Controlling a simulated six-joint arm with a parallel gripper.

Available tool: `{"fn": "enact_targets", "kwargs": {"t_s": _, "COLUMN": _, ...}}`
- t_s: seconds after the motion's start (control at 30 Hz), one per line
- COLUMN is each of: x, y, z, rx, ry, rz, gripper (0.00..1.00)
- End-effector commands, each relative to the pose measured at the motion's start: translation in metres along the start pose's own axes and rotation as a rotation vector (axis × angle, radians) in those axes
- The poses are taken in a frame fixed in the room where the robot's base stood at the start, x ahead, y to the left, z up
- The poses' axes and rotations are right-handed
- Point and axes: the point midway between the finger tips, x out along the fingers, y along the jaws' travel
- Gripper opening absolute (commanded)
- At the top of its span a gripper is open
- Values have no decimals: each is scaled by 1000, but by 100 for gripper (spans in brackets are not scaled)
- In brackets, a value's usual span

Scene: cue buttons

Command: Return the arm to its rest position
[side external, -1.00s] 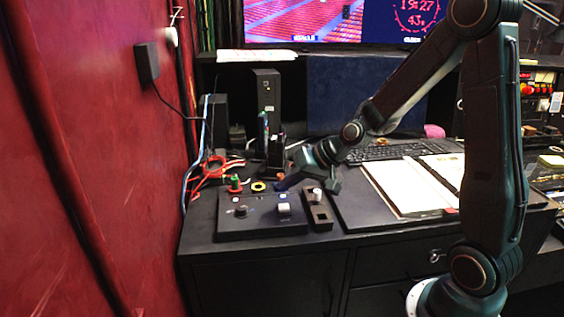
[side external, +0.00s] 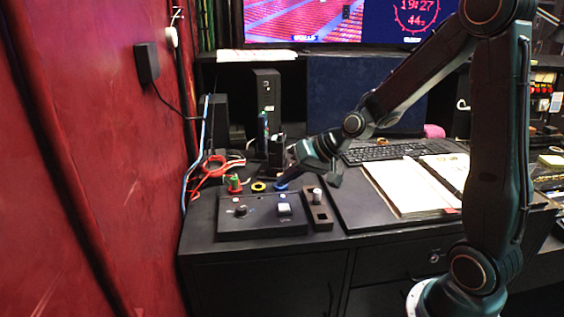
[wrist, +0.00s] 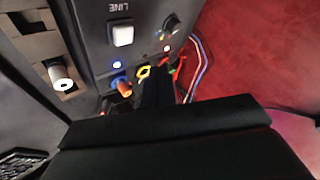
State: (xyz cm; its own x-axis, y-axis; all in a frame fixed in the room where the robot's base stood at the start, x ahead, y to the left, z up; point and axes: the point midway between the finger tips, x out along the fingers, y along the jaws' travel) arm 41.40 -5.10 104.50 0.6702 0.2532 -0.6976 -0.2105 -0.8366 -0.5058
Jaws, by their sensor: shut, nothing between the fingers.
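My gripper (side external: 290,179) is shut and empty, held just above the back edge of a black control panel (side external: 262,222). Its dark closed fingers (wrist: 157,88) also show in the wrist view. Beneath and beside the tip is a blue ring-like piece (side external: 281,187). A yellow ring (side external: 258,187) and a green-topped red piece (side external: 235,184) stand to its left. The panel bears a white square button (side external: 284,209) and a dark knob (side external: 241,211). In the wrist view the button (wrist: 122,34) sits beside the word LINE, and a small blue light (wrist: 116,65) glows.
A slotted block with a white-topped peg (side external: 317,195) stands right of the panel. An open book (side external: 408,187) and a keyboard (side external: 395,151) lie further right. Red and blue cables (side external: 208,172) run behind, near the red wall (side external: 90,150). Dark boxes (side external: 265,95) stand at the back.

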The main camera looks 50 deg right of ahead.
Motion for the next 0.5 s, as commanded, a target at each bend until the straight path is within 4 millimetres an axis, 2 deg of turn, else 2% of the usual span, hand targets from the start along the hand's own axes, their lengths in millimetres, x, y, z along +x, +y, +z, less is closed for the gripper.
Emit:
{"fn": "enact_targets", "kwargs": {"t_s": 0.27, "x": -16, "y": -14, "z": 8, "rx": -69, "ry": -25, "rz": 25, "gripper": 0}}
{"fn": "enact_targets", "kwargs": {"t_s": 0.5, "x": -50, "y": -35, "z": 29, "rx": -196, "ry": -74, "rz": 87, "gripper": 0}}
